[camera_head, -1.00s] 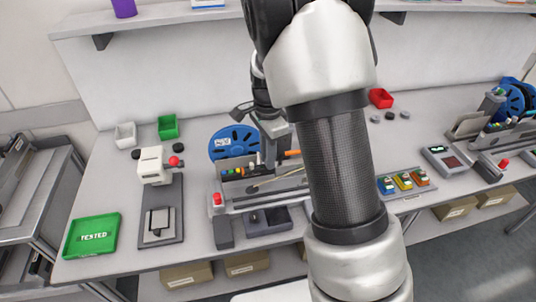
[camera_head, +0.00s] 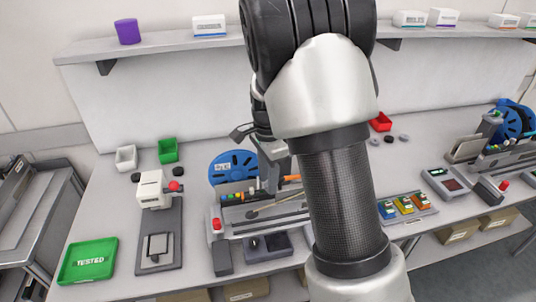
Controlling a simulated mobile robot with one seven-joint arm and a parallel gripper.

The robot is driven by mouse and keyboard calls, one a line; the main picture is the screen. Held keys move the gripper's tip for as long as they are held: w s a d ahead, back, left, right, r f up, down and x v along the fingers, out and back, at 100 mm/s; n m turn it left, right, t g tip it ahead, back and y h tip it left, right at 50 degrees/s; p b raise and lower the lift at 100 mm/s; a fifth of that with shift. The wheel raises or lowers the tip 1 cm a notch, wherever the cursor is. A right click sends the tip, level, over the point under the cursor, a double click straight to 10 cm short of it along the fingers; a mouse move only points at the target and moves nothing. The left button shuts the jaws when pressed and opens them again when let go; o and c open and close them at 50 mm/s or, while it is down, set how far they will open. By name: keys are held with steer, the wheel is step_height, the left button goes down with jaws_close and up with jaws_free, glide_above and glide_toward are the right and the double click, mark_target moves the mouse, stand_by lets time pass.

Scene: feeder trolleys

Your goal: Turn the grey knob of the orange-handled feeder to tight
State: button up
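A feeder (camera_head: 235,220) with a blue reel (camera_head: 228,166) lies on the bench, partly behind my arm. A short orange handle (camera_head: 291,178) shows at its right, just beside my gripper. My gripper (camera_head: 268,188) is over the feeder, pointing down, close to the handle. Its fingers are small and partly hidden, so I cannot tell whether they are open or touching anything. I cannot make out the grey knob; the area near the gripper is small and partly covered by my arm.
A second feeder with a blue reel (camera_head: 514,119) stands at the far right. A green tray marked TESTED (camera_head: 110,263), a white press (camera_head: 151,188), small green bin (camera_head: 168,151) and red bin (camera_head: 380,122) stand on the bench. A shelf (camera_head: 180,48) runs along the back.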

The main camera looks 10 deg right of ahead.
step_height(320, 180, up, 16)
steer(key=shift+r+p, duration=0.2)
steer(key=shift+p, duration=0.1)
steer(key=s+r+n+t, duration=0.2)
steer(key=s+n, duration=0.5)
steer(key=s, duration=0.4)
steer(key=s+r+n+t+p, duration=0.1)
steer(key=s+r+n+t, duration=0.1)
steer(key=s+n, duration=0.6)
steer(key=s+t, duration=0.1)
steer(key=s, duration=0.3)
steer(key=shift+r+t, duration=0.3)
steer(key=shift+d, duration=0.1)
